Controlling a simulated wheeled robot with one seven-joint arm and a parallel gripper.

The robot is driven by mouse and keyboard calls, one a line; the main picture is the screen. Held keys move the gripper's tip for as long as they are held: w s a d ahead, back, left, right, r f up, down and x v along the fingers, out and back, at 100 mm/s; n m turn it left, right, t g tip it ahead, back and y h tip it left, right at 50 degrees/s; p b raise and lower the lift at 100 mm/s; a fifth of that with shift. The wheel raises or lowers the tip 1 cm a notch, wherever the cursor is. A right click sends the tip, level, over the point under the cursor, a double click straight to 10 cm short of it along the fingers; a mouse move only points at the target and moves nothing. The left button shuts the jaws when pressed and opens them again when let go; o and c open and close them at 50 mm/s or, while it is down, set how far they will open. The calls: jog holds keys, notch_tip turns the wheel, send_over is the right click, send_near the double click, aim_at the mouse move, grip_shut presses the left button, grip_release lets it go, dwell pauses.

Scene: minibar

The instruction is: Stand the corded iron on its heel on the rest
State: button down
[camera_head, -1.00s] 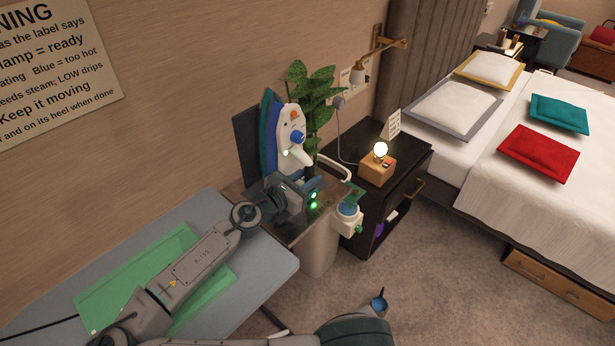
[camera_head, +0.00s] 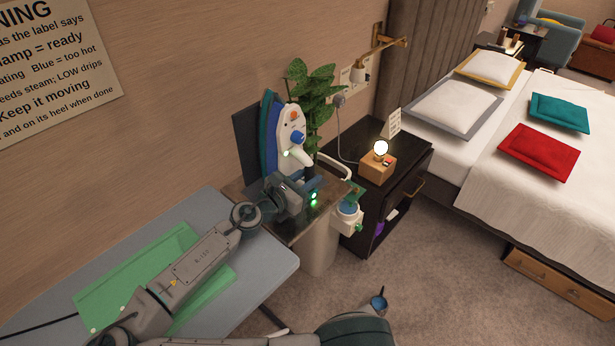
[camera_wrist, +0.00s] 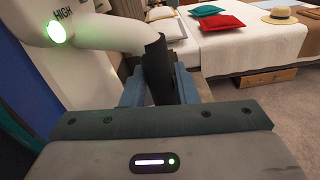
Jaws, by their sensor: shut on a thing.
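The iron (camera_head: 288,126) has a white body, a blue dial and a teal soleplate. It stands upright, nose up, with its soleplate facing left beside a dark upright panel (camera_head: 246,145). My gripper (camera_head: 312,186) is shut on the dark grip of its white handle; in the wrist view my gripper (camera_wrist: 158,88) has a blue finger on each side of the handle (camera_wrist: 158,62). A green light marked HIGH glows on the iron. My gripper hides the iron's heel, so I cannot tell whether it touches the brownish rest surface (camera_head: 305,228) below.
A leafy plant (camera_head: 318,98) stands close behind the iron. A black nightstand (camera_head: 405,160) with a lit lamp (camera_head: 380,150) is to the right. The ironing board (camera_head: 262,262) with a green cloth (camera_head: 150,262) lies at the left under my arm. A cord (camera_head: 352,155) runs from the wall socket.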

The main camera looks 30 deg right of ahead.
jog(key=shift+f, duration=0.15)
jog(key=c, duration=1.2)
grip_release()
jog(key=shift+o, duration=0.7)
jog(key=shift+f, duration=0.1)
jog(key=b+v, duration=0.2)
jog(key=v, duration=1.2)
